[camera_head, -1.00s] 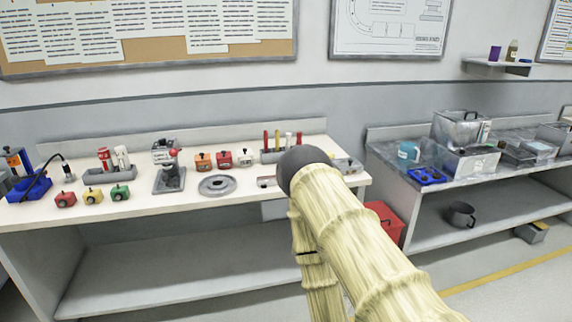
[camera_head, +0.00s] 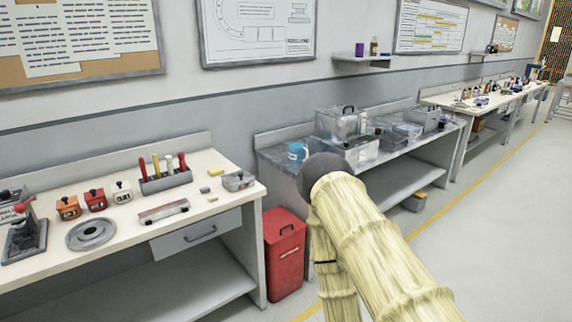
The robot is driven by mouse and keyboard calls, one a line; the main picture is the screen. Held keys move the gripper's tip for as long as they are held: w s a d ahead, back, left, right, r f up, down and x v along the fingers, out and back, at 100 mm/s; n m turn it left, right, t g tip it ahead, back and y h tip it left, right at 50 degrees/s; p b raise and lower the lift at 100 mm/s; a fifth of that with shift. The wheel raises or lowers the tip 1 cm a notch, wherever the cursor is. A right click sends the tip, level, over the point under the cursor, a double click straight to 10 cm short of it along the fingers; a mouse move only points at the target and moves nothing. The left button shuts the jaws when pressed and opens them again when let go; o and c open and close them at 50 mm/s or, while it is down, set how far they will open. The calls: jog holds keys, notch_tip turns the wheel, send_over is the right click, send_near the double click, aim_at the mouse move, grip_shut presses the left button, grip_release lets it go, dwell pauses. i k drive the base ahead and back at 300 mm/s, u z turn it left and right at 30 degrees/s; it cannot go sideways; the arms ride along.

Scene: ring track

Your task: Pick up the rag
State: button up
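I cannot pick out a rag in the head view. My own arm, in a pale yellow ribbed cover with a dark rounded end, rises from the bottom right of centre. It hides part of the grey bench (camera_head: 268,152) and the floor behind it. My gripper does not show, so its state and anything in it are hidden.
A white workbench (camera_head: 150,228) at left holds a tool rack (camera_head: 166,182), a grey disc (camera_head: 90,233), small coloured blocks and a small grey box (camera_head: 238,181). A red bin (camera_head: 285,255) stands between the benches. Clear floor (camera_head: 500,240) lies at right.

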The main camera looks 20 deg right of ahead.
aim_at(216, 170)
jog(key=z, duration=0.65)
jog(key=i, duration=1.4)
jog(key=u, duration=0.8)
jog(key=i, duration=0.5)
jog(key=u, duration=0.45)
